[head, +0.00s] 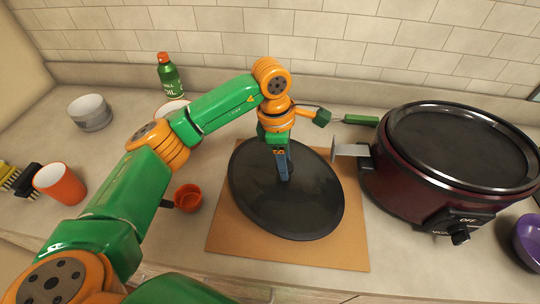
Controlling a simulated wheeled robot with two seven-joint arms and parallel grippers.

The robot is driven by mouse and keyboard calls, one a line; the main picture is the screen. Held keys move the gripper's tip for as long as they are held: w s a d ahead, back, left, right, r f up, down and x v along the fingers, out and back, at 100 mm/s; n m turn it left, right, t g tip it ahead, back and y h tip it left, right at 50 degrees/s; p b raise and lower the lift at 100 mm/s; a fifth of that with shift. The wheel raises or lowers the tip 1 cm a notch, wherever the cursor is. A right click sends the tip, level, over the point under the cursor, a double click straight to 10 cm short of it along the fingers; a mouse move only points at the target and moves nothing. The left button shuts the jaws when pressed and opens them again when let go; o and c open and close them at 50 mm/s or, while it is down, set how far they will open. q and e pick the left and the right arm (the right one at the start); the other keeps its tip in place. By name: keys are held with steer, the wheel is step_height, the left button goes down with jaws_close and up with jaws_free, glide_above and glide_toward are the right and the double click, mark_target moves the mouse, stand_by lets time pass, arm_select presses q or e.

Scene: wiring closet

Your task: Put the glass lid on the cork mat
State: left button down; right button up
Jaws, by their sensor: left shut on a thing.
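The glass lid (265,205) is a large dark, nearly black disc under my left arm. My left gripper (284,172) is shut on the knob at the lid's middle, and its fingers hide the knob. The lid overlaps the tan cork mat (230,242) in the picture, and its upper left edge reaches past the mat's side. I cannot tell whether the lid touches the mat or hangs a little above it. My right gripper is not in view.
A dark red cooker (400,190) stands close to the mat's right, its handle (350,150) pointing at it. An orange measuring cup (188,197) lies left of the mat. An orange cup (60,184), a grey bowl (90,116) and a green oil bottle (170,78) stand further left.

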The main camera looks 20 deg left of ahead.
mark_target(289, 170)
arm_select(q)
steer(key=f, duration=0.1)
steer(key=d+f+b, duration=0.1)
steer(key=f+b, duration=0.1)
steer(key=shift+s+d, duration=0.15)
steer(key=shift+s, duration=0.2)
steer(key=shift+s+d, duration=0.15)
steer(key=shift+d, duration=0.15)
steer(key=shift+d+r, duration=0.1)
steer(key=shift+r, duration=0.05)
steer(key=shift+a+f, duration=0.3)
steer(key=c, duration=0.5)
jaws_free()
steer(key=shift+a, duration=0.15)
steer(key=shift+o, duration=0.7)
steer(key=shift+d+r, duration=0.15)
steer(key=shift+d, duration=0.05)
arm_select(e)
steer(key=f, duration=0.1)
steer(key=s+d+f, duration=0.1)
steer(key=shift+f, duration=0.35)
arm_select(q)
steer(key=shift+r, duration=0.1)
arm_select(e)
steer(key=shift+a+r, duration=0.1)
